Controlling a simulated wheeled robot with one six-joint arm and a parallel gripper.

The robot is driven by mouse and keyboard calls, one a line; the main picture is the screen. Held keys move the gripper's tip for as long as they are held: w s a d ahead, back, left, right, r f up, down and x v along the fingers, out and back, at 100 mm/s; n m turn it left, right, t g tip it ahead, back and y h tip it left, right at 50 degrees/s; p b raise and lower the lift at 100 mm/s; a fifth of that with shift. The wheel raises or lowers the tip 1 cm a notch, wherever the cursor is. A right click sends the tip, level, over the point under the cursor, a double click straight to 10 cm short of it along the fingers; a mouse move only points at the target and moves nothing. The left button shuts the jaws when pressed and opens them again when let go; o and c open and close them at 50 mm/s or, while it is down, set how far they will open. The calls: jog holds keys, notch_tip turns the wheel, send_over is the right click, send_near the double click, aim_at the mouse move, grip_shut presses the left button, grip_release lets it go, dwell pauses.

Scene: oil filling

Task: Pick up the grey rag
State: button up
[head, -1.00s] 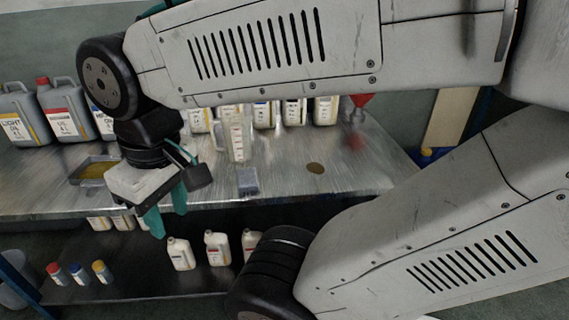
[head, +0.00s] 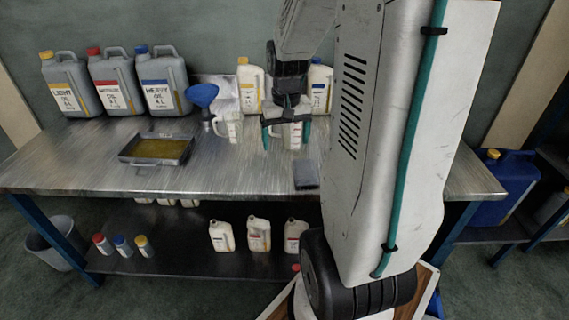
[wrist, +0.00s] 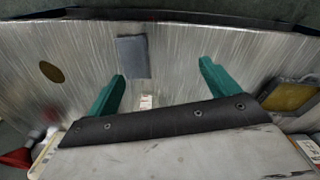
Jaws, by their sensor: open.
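The grey rag (head: 306,174) lies flat on the metal workbench, right of its middle, partly beside my arm in the head view. It also shows in the wrist view as a grey rectangle (wrist: 132,57), beyond the fingertips and left of centre between them. My gripper (head: 286,136) is above the bench, behind the rag, with its teal fingers apart. In the wrist view my gripper (wrist: 162,72) is open and empty, and the rag is apart from it.
A tray of yellow oil (head: 157,149) sits on the left of the workbench (head: 230,175). Large grey canisters (head: 120,86), a blue funnel (head: 203,95) and measuring jugs stand at the back. A flat brown disc (wrist: 51,72) shows in the wrist view. The bench front is mostly clear.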

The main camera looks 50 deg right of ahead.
jog(key=m, duration=0.2)
send_over(305, 169)
jog(key=f, duration=0.7)
jog(key=shift+s, duration=0.35)
jog(key=f, duration=0.8)
jog(key=shift+w, duration=0.3)
jog(key=shift+c, duration=0.4)
jog(key=c, duration=1)
